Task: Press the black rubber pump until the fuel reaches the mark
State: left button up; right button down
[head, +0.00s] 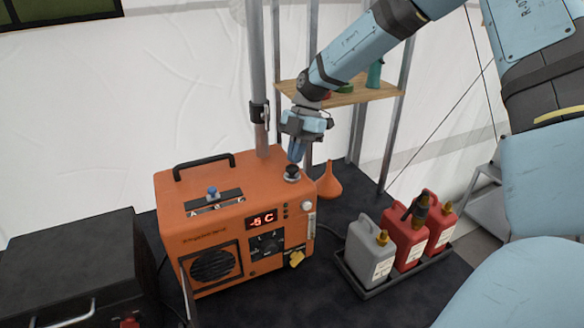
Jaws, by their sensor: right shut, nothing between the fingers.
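The black rubber pump (292,171) is a small knob on the top right of an orange heater unit (230,222). My right gripper (297,156) is shut and points down just above the pump; I cannot tell whether its tips touch it. A pale vertical gauge strip (309,225) shows on the unit's right edge; its fuel level and mark are too small to read. The unit's red display reads about "-5 C". My left gripper is not in view.
An orange funnel (329,184) stands behind the unit. A black tray (366,289) at the right holds one grey fuel can (368,255) and two red ones (405,240). A black case (75,265) is at the left. Metal poles and a wooden shelf (345,95) stand behind.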

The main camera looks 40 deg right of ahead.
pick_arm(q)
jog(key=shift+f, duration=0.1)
pick_arm(e)
notch_tip(320, 180, down, 2)
jog(key=shift+f+b, duration=0.2)
jog(key=shift+b, duration=0.9)
jog(key=shift+r+p, duration=0.3)
jog(key=shift+r, duration=0.05)
jog(key=shift+w+d+r, duration=0.15)
jog(key=shift+d+r, duration=0.1)
jog(key=shift+d, duration=0.5)
jog(key=shift+w+d+r, duration=0.15)
jog(key=shift+d+r, duration=0.1)
jog(key=shift+d, duration=0.45)
jog(key=shift+s+r, duration=0.1)
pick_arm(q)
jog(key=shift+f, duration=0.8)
